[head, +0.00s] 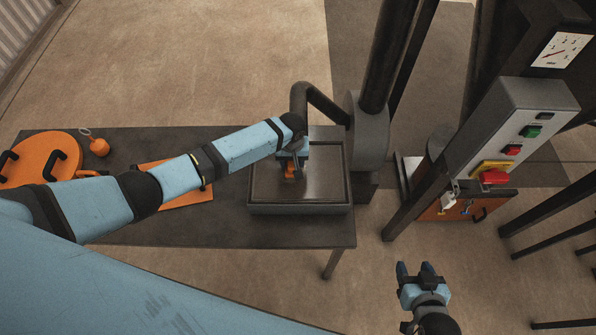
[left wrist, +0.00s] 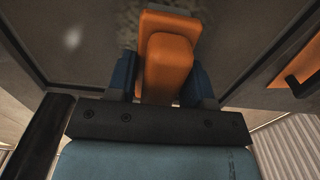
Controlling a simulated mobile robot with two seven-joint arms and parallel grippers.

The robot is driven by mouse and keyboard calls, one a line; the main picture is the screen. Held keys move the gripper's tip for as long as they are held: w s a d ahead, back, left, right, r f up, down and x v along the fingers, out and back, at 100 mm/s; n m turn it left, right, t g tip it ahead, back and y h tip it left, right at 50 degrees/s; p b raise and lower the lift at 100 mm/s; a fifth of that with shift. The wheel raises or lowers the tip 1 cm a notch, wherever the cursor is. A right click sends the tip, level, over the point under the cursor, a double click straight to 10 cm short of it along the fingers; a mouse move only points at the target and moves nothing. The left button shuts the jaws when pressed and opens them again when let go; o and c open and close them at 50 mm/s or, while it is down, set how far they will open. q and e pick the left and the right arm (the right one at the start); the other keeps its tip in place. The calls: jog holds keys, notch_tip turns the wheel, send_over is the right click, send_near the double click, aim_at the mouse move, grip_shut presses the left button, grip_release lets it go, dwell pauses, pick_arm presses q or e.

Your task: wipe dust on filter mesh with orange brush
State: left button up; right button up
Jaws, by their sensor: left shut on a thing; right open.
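The filter mesh (head: 322,184) is a dark rectangular surface inside a grey-framed tray (head: 300,209) on the table's right end. My left gripper (head: 292,164) is over the left part of the mesh, pointing down. It is shut on the orange brush (head: 290,172). In the left wrist view the orange brush (left wrist: 168,60) sits between the blue fingers of my left gripper (left wrist: 166,78), with a mottled, dusty-looking patch of mesh beyond it. I cannot tell whether the bristles touch the mesh. My right gripper (head: 418,270) is open and empty, off the table at the lower right.
The dark table (head: 250,232) also holds an orange round lid (head: 40,158) with black handles, a small orange object (head: 99,147) and an orange plate (head: 190,200) partly behind my left arm. A dark pipe (head: 325,104) curves beside the tray. A control box (head: 515,125) stands right.

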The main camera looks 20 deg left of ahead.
aim_at(292, 166)
pick_arm(q)
jog(key=shift+w+a+f, duration=0.1)
jog(key=shift+w+a, duration=0.05)
jog(key=shift+r+p, duration=0.7)
jog(key=shift+p, duration=0.25)
jog(key=shift+s+d, duration=0.25)
jog(key=shift+s, duration=0.6)
jog(key=shift+s+d, duration=0.25)
jog(key=shift+s, duration=0.6)
